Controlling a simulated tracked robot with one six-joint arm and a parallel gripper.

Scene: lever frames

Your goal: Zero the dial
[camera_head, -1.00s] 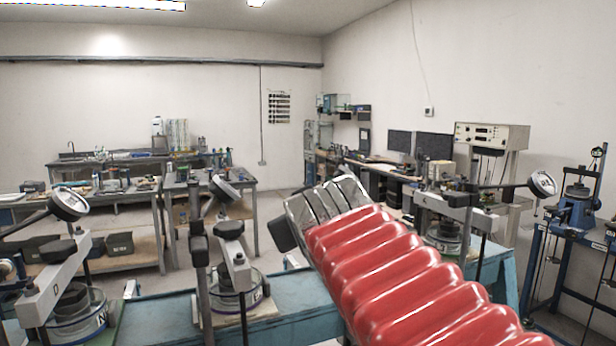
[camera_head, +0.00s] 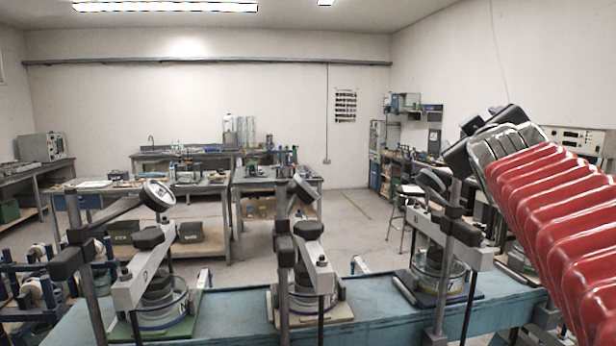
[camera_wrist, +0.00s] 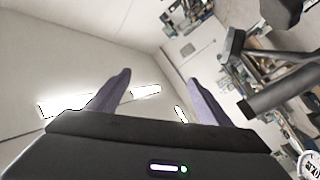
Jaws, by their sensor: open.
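No needle reading can be made out. In the wrist view, part of a white dial face (camera_wrist: 311,166) shows at the lower right corner, apart from my fingers. My gripper (camera_wrist: 159,77) is open and empty, its two purple fingers spread. In the head view my red-sleeved arm reaches up at the right.
The blue bench (camera_head: 380,325) runs across the front. Upright posts and lever beams (camera_head: 145,275) stand close together on it. Work tables (camera_head: 215,183) are farther back, with open floor between. A white instrument (camera_head: 575,140) stands behind my arm.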

